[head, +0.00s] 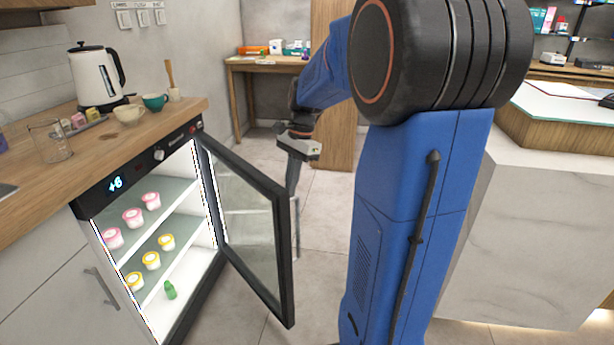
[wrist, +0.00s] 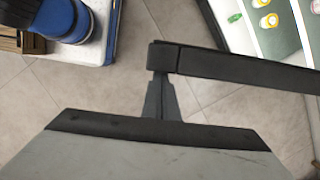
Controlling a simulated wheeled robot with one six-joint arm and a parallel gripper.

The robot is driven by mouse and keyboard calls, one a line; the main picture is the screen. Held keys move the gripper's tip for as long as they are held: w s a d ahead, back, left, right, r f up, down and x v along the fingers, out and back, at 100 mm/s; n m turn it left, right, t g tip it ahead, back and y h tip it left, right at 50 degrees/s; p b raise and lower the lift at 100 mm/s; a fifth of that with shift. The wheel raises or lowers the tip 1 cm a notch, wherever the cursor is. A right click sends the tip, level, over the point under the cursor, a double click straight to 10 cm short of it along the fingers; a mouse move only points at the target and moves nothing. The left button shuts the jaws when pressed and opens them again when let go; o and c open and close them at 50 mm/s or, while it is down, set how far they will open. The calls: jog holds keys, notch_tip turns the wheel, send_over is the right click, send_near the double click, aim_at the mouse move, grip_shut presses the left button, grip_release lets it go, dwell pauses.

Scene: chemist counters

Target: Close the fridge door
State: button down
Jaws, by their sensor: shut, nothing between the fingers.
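The fridge (head: 130,185) is built under the wooden counter, and its black-framed glass door (head: 245,215) stands wide open, hinged on the right side. A pale vertical handle (head: 297,235) shows just past the door's free edge. My gripper (head: 292,188) is shut and empty, pointing down at the outer side of the door, by the top corner of its free edge. In the wrist view, my gripper (wrist: 160,90) is close against the free end of the door's black top frame (wrist: 240,68); I cannot tell whether they touch.
A kettle (head: 97,78), cups and a glass jug (head: 50,140) are on the counter above. Tiled floor (head: 325,245) is clear beyond the door. A white-sided counter (head: 540,230) stands at right.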

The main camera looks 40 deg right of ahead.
jog(key=w+a+m, duration=0.2)
jog(key=w+a, duration=0.2)
jog(key=a, duration=1)
jog(key=w+a+m+t, duration=0.1)
jog(key=w+a, duration=0.3)
jog(key=a, duration=0.9)
jog(key=w+a+m, duration=0.3)
jog(key=w+a, duration=0.1)
jog(key=a, duration=1)
jog(key=shift+w+a+t, duration=0.2)
jog(key=shift+a+t, duration=0.1)
